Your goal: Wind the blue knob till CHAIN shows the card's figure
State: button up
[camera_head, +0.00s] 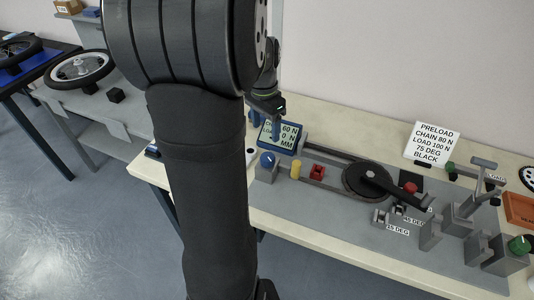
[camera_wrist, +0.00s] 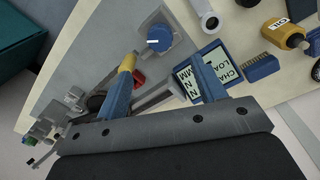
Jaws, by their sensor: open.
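The blue knob (camera_head: 268,159) sits on a grey block at the left end of the rig. It also shows in the wrist view (camera_wrist: 158,38), with a white pointer line on its face. The blue-framed display (camera_head: 289,129) stands just behind it. The white card (camera_head: 433,143) reads PRELOAD, CHAIN 80 N, LOAD 100 N, 75 DEG, BLACK. My gripper (camera_wrist: 161,68) is open and empty, its blue fingers spread above the rig near the display, apart from the knob. One finger covers part of the display.
A yellow post (camera_head: 295,169) and a red block (camera_head: 317,172) stand right of the knob. A dark chainwheel with a crank (camera_head: 368,180) and grey stands lie farther right. In the wrist view, a yellow OIL bottle (camera_wrist: 284,33) and a blue brush (camera_wrist: 262,68) lie beyond the display.

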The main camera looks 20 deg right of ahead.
aim_at(267, 156)
jog(key=f, duration=1.1)
jog(key=shift+s+d, duration=0.1)
jog(key=shift+s, duration=0.2)
jog(key=c, duration=1)
jog(key=shift+m, duration=2.2)
jog(key=o, duration=1)
notch_tip(267, 156, up, 17)
jog(key=w, duration=0.1)
jog(key=shift+r, duration=0.2)
